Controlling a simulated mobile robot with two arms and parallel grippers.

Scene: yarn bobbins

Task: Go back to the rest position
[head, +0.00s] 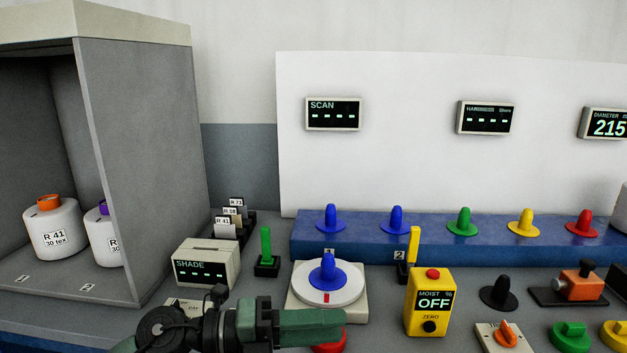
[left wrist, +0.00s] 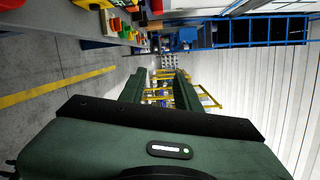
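My left gripper (head: 338,320) is low in the head view, with its dark arm coming in from the lower left. It points right, in front of the white round plate (head: 308,293) with a blue peg (head: 327,272), and partly covers a red round thing (head: 330,348). In the left wrist view the two green fingers of the left gripper (left wrist: 160,78) stand apart with nothing held between them. My right gripper shows in neither view.
Two labelled bobbins (head: 53,228) stand in the grey cabinet at left. A shade box (head: 207,263), a yellow moisture meter (head: 428,302) and an orange device (head: 577,285) stand on the bench. A blue rail (head: 450,244) with coloured pegs runs behind.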

